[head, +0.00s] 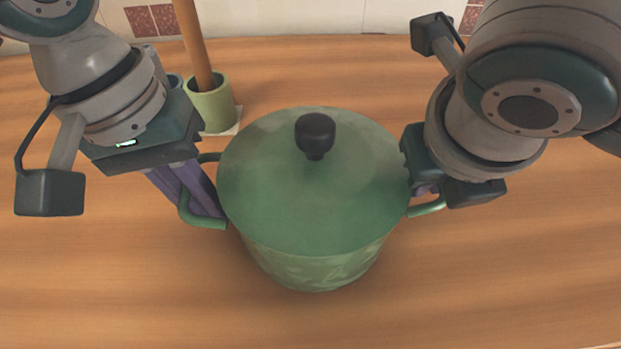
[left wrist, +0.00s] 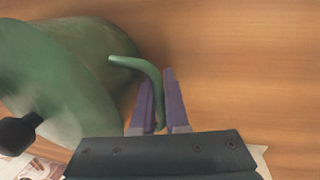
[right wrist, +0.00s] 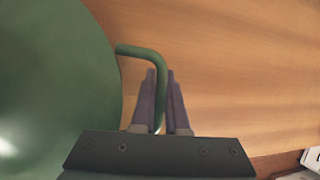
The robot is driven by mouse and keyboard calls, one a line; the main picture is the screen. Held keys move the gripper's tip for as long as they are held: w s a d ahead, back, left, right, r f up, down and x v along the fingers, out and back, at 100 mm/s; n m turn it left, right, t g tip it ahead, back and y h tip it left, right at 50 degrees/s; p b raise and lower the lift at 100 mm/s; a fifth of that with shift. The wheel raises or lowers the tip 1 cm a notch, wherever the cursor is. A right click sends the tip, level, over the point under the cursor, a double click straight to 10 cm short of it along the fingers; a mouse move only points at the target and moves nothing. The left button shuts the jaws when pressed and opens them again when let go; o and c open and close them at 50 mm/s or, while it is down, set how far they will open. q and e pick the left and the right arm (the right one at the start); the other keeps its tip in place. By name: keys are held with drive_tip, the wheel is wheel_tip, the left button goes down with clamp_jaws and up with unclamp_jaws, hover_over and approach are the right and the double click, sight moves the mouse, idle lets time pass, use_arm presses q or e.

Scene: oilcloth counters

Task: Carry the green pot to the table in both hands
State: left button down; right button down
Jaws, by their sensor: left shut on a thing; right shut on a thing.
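The green pot (head: 315,265) has its lid on, with a black knob (head: 315,134) on top, and is upright over the wooden counter in the head view. My left gripper (head: 207,212) is shut on the pot's left handle (head: 186,214). In the left wrist view the handle (left wrist: 150,72) passes between the purple fingers (left wrist: 160,98). My right gripper (head: 418,190) is shut on the right handle (head: 428,208), its fingers mostly hidden by the wrist. In the right wrist view the handle (right wrist: 145,54) runs between the fingers (right wrist: 162,98). I cannot tell whether the pot touches the counter.
The wooden counter (head: 100,270) is bare in front and to both sides of the pot. A small green container (head: 212,106) with a wooden stick (head: 194,45) in it stands behind the pot at left. A tiled wall (head: 270,18) closes the back.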

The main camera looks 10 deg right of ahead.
use_arm(q)
drive_tip(key=shift+r, duration=0.1)
use_arm(e)
drive_tip(key=shift+r, duration=0.1)
